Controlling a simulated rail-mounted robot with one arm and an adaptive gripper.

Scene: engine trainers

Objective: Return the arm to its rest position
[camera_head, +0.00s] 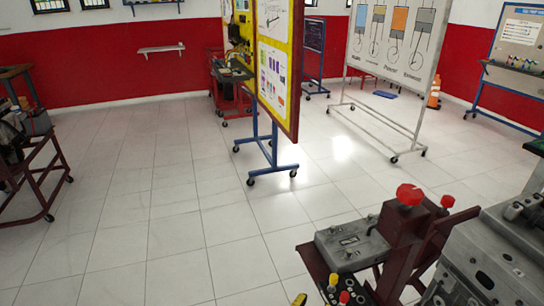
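My gripper and arm are not seen in the head view. An engine trainer stand (398,247) in dark red, with round red knobs on top, stands at the lower right. A grey control box (346,246) is mounted on it. A grey metal engine block (492,262) is beside it at the right edge.
A yellow-framed poster board (273,62) on a blue wheeled stand is in the middle. A whiteboard with engine drawings (394,40) stands right of it. A wheeled engine stand (32,150) is at the left edge. The tiled floor (150,215) at centre left is clear.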

